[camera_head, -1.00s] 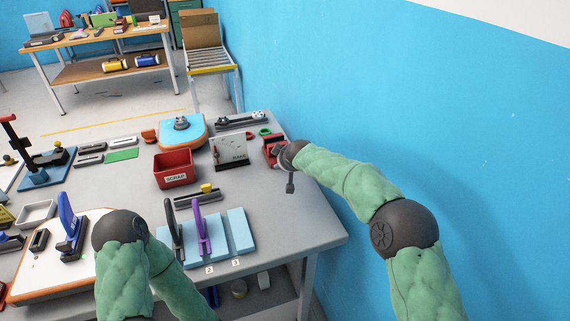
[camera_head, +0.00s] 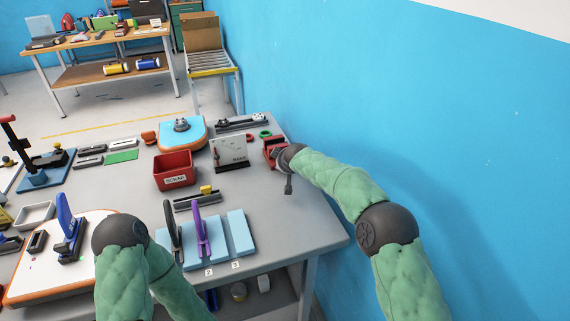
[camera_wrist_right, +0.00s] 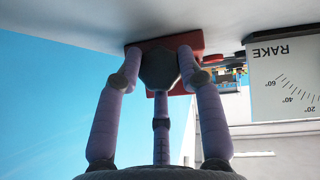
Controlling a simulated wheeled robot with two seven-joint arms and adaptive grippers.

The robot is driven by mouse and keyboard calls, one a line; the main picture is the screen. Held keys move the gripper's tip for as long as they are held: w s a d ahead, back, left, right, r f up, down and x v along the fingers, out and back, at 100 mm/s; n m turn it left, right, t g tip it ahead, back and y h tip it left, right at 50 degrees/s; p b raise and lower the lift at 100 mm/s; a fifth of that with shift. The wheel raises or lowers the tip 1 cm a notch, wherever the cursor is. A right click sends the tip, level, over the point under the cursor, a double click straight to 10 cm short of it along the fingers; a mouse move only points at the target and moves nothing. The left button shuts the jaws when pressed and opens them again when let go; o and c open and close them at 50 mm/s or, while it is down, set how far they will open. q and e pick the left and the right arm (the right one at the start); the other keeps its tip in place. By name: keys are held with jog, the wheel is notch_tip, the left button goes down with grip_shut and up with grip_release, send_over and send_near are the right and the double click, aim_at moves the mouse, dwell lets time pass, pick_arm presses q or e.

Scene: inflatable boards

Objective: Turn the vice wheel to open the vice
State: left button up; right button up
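The red vice (camera_head: 270,148) sits at the right rear of the grey workbench, beside the blue wall. My right arm reaches it from the right, and its dark wrist hides most of the vice and wheel in the head view. In the right wrist view, the red vice body (camera_wrist_right: 165,44) lies behind a dark faceted wheel (camera_wrist_right: 160,68). My right gripper (camera_wrist_right: 160,72) has its fingers around this wheel, two at the sides and one below, seemingly touching it. My left arm shows at the lower left of the head view, but its gripper is out of frame.
A grey rake gauge plate (camera_head: 229,151) stands just left of the vice and also shows in the wrist view (camera_wrist_right: 285,75). A red scrap bin (camera_head: 174,170) is farther left. Light blue pads (camera_head: 240,230) lie nearer. The blue wall (camera_head: 400,120) is close behind my right arm.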

jog(key=n+h, duration=0.1)
jog(key=t+h, duration=0.1)
jog(key=shift+s+a+f+n+h, duration=0.1)
jog(key=shift+a+n+h, duration=0.15)
jog(key=shift+n+h, duration=0.15)
jog(key=shift+n+t+h, duration=0.4)
jog(key=shift+t+h, duration=0.1)
jog(key=shift+h, duration=0.1)
jog(key=o, duration=1.2)
